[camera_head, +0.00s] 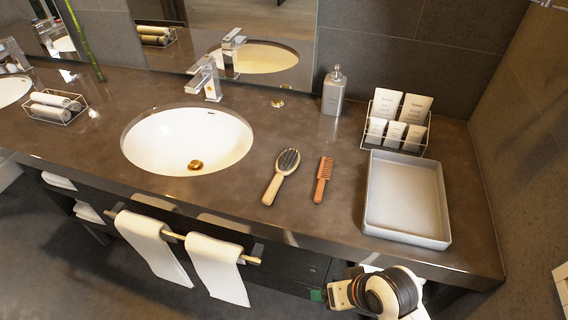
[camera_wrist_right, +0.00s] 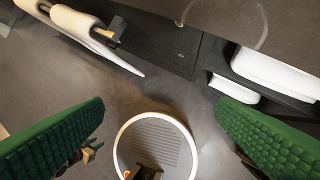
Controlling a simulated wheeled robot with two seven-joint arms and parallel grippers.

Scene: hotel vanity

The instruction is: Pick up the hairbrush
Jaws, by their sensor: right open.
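The hairbrush (camera_head: 281,177) lies on the dark counter in the head view, between the sink and a comb. It has a pale handle toward the front edge and a dark bristled head toward the back. My right gripper (camera_head: 318,295) is low in front of the counter's front edge, well apart from the hairbrush. In the right wrist view its two green finger pads (camera_wrist_right: 160,135) are wide apart with nothing between them. The hairbrush is not in the wrist view. My left gripper is in neither view.
An orange-brown comb (camera_head: 323,180) lies right of the hairbrush. A pale tray (camera_head: 447,240) stands further right, with a toiletry rack (camera_head: 424,134) and a soap dispenser (camera_head: 334,92) behind. The sink (camera_head: 150,145) is left. Towels (camera_head: 218,270) hang on a front rail.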

